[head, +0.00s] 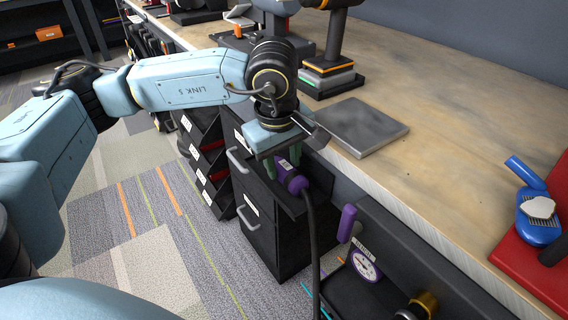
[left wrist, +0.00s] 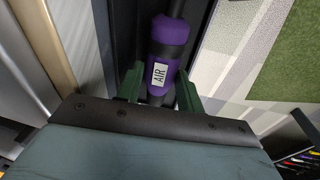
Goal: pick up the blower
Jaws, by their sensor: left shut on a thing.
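The blower (head: 294,182) is a purple grip with a black hose running down from it, just off the front edge of the workbench. My left gripper (head: 283,162) reaches down from above, its green fingers shut on the blower. In the left wrist view the blower (left wrist: 169,38) lies between the two green fingers (left wrist: 159,92), and its white label reads AIR. A black holder or ledge is close behind the blower; whether they touch, I cannot tell. My right gripper is not in view.
Black drawers (head: 262,232) stand below. A round gauge (head: 365,265) and purple handle (head: 347,222) sit at the bench front.

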